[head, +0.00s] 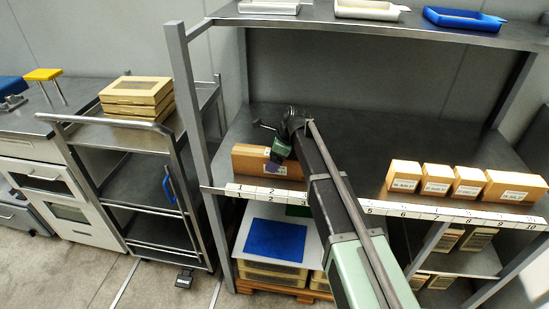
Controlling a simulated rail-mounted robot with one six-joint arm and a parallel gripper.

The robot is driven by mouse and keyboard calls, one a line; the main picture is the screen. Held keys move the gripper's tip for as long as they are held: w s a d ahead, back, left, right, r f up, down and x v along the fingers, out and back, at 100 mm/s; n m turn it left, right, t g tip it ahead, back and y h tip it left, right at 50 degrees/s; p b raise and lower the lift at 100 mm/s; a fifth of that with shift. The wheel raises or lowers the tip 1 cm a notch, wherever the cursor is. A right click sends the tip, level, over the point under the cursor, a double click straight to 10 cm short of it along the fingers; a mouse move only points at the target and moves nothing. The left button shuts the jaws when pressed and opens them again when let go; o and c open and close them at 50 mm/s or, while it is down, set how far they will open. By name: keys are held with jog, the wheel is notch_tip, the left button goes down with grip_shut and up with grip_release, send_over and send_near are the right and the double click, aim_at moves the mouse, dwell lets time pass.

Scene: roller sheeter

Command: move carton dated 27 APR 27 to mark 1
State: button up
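A brown carton (250,160) lies on the steel shelf above marks 1 and 2, with a small white label at its right part. My gripper (276,163) is at this carton's right part, with my arm reaching in from the lower right. Its fingers are too small and dark to tell whether they are open or touch the carton. Mark 1 (235,188) is on the white numbered strip at the shelf's left front edge. At right stand several cartons: one (403,176), a second (436,180), a third (468,182) and a longer one (513,188). Their dates are too small to read surely.
My arm covers the strip's middle. The shelf (360,130) is clear behind the cartons. An upper shelf holds a white tray (366,10) and a blue tray (462,19). A trolley (120,130) with stacked boxes (137,95) stands left. More boxes lie below.

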jog(key=p+v, duration=1.1)
jog(key=v, duration=0.1)
jog(key=shift+r, duration=0.25)
jog(key=shift+f, duration=0.2)
jog(key=s+d+n+h, duration=0.1)
jog(key=s+d+n, duration=0.4)
jog(key=s, duration=0.4)
jog(key=s+d+f+n+h, duration=0.1)
jog(key=s+d+n+h, duration=0.1)
jog(key=s+d+n, duration=0.4)
jog(key=s+d+n+h, duration=0.1)
jog(key=s+d+n, duration=0.4)
jog(key=s+n, duration=0.3)
jog(key=s, duration=0.3)
jog(key=shift+s+d+f+g, duration=0.15)
jog(key=shift+s+d+g, duration=0.15)
